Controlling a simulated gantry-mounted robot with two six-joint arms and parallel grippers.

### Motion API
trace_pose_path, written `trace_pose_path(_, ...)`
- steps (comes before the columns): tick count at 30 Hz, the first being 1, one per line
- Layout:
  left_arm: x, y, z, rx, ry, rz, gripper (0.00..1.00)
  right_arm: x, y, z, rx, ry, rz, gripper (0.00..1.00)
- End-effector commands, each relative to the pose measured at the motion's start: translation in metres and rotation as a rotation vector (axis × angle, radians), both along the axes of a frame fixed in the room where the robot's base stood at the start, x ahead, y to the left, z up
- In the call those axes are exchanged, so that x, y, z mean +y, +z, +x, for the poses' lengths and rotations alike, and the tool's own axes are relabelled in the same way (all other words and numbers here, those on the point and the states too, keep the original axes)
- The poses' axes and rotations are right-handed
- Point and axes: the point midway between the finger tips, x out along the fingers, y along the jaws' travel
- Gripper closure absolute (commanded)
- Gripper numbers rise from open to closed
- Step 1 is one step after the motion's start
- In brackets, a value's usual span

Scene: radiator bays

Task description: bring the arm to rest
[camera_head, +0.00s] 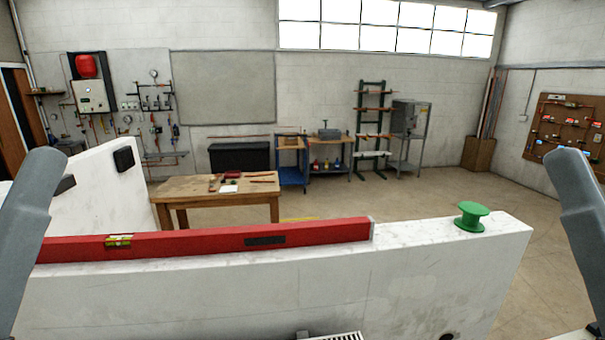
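My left arm shows as a grey link at the left edge of the head view, and my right arm as a grey link at the right edge. Both links stand upright, one on each side of the white wall. Neither gripper is in view, so I cannot see whether they hold anything. A red spirit level (205,240) lies along the top of the low white wall (440,275). A green spool (472,216) stands on the wall top near its right end, apart from the level.
A white partition (95,195) with a black block stands at left. The top of a radiator (338,337) shows at the bottom edge. Behind the wall is a wooden table (215,190) with small items. Open floor (400,200) lies beyond, with shelving at the back.

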Motion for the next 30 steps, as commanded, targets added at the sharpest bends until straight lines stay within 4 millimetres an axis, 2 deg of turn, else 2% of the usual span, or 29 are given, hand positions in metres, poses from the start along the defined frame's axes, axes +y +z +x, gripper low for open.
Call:
trace_pose_path(1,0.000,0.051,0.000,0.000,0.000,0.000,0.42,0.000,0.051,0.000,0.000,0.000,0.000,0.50)
trace_pose_path(3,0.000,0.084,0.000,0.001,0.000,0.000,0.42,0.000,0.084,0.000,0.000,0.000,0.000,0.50)
trace_pose_path(6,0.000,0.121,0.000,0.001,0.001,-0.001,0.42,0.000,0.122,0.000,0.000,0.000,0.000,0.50)
trace_pose_path(9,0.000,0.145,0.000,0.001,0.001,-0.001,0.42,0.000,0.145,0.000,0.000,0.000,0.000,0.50)
trace_pose_path(13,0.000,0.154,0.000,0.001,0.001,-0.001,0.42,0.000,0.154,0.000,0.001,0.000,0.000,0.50)
trace_pose_path(30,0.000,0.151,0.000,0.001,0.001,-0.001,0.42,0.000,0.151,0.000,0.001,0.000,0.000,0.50)
